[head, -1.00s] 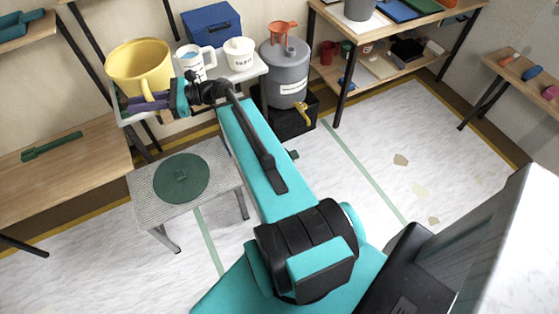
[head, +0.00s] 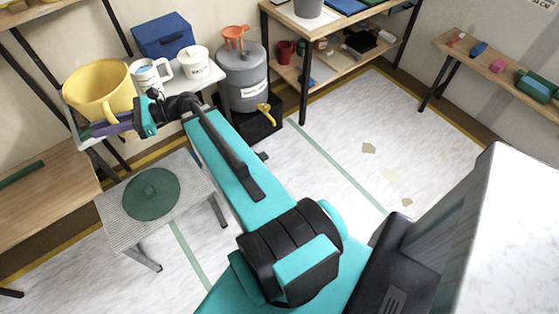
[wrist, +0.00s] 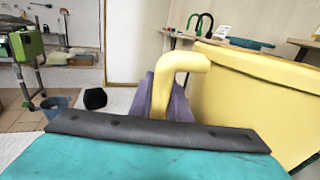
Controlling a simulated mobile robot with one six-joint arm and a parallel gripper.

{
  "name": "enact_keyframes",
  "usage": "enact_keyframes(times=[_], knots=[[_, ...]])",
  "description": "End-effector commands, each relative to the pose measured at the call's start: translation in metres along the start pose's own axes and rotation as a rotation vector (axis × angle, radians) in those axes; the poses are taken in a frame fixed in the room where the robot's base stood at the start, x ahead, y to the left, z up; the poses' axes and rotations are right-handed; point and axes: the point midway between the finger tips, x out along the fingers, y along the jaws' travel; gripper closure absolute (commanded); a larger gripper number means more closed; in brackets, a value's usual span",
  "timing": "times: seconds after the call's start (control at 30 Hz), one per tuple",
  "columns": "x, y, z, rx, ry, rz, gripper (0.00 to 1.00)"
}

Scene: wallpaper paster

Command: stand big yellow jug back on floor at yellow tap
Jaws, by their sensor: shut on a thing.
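The big yellow jug (head: 98,88) is upright at the left end of the white shelf in the head view, at shelf height. In the wrist view the jug (wrist: 255,95) fills the right side, its handle (wrist: 185,64) toward the middle. My gripper (head: 122,124) is shut on the jug's handle, with its purple fingers (wrist: 168,102) around it. I cannot tell whether the jug's base touches the shelf. The yellow tap (head: 265,114) is on the grey barrel (head: 243,78), to the right of the jug, low above a black tray (head: 262,126).
A white mug (head: 149,75), a white pot (head: 194,61) and a blue box (head: 162,33) stand right of the jug. A grey step stool (head: 120,208) with a green disc (head: 151,194) stands below my arm. The pale floor (head: 335,125) right of the barrel is mostly clear.

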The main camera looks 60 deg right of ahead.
Motion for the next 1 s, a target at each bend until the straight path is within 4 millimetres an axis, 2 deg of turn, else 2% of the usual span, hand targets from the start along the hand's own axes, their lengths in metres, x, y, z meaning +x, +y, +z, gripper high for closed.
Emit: enact_keyframes(times=[0.27, 0.6, 1.0], knots=[[-0.023, -0.024, -0.043, 0.001, -0.002, -0.049, 1.00], [-0.077, -0.068, -0.116, 0.002, -0.007, -0.152, 1.00], [-0.140, -0.107, -0.192, 0.001, -0.011, -0.262, 1.00]])
